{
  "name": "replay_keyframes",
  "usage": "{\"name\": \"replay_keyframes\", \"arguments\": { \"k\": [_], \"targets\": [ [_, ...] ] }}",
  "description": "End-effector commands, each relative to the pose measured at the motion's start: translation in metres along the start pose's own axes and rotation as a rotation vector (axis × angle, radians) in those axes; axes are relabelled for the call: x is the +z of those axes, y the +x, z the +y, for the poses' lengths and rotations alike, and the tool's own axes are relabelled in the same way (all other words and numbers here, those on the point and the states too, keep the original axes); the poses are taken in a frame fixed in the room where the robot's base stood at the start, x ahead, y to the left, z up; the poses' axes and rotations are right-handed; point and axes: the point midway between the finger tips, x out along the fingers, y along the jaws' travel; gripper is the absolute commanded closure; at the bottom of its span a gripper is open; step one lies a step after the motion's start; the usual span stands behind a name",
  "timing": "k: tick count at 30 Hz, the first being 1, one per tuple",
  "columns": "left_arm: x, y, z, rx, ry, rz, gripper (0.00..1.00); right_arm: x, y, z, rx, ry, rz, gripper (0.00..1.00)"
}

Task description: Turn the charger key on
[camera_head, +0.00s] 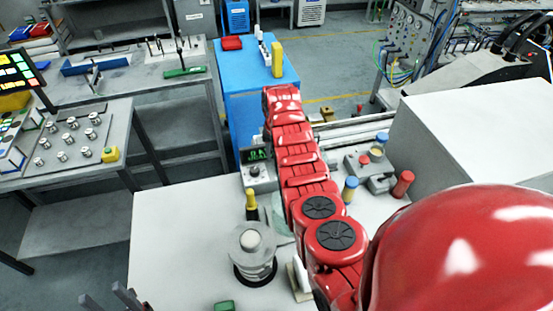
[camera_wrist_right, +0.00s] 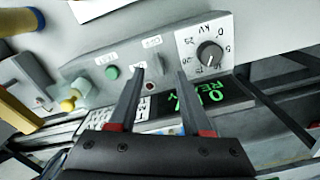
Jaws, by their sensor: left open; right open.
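The charger (camera_head: 258,172) is a grey box with a green-lit display and a dial, left of my red right arm in the head view. In the right wrist view its panel (camera_wrist_right: 130,58) shows a black kV dial (camera_wrist_right: 209,54), a green button (camera_wrist_right: 112,72), a red light (camera_wrist_right: 150,86) and a green display (camera_wrist_right: 200,98). My right gripper (camera_wrist_right: 161,73) is open in front of the panel, fingertips around the small labelled control area. The key is too small to tell apart there. My left gripper (camera_head: 110,298) is open at the bottom left of the head view, away from the charger.
A grey cylindrical device (camera_head: 252,255) stands on the white table (camera_head: 165,230), with a yellow-topped bottle (camera_head: 251,204) behind it. A blue cabinet (camera_head: 243,85) lies beyond. A large white box (camera_head: 470,130) is at right. The table's left part is mostly clear.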

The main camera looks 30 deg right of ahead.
Motion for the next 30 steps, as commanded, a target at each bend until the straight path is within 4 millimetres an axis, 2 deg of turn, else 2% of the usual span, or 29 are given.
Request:
{"name": "replay_keyframes", "arguments": {
  "k": [2, 3, 9, 15, 23, 30],
  "targets": [
    [-0.002, 0.009, -0.001, 0.000, 0.000, 0.000, 0.50, 0.003, 0.010, 0.001, 0.003, 0.000, -0.008, 0.51],
    [-0.001, 0.004, 0.000, 0.000, 0.000, 0.000, 0.50, 0.001, 0.017, 0.002, 0.000, 0.003, -0.004, 0.51],
    [0.000, 0.002, 0.000, 0.000, 0.000, 0.000, 0.50, -0.001, 0.032, 0.000, -0.001, 0.003, -0.001, 0.51],
    [0.000, 0.002, 0.000, 0.000, 0.000, -0.001, 0.50, 0.000, 0.039, 0.001, 0.002, 0.002, -0.001, 0.51],
    [0.000, 0.002, 0.000, 0.000, 0.000, 0.000, 0.50, 0.000, 0.039, 0.001, 0.001, 0.001, 0.001, 0.51],
    [0.000, 0.002, 0.000, 0.000, 0.000, 0.000, 0.50, 0.000, 0.039, 0.001, 0.001, 0.001, 0.000, 0.93]
  ]
}}
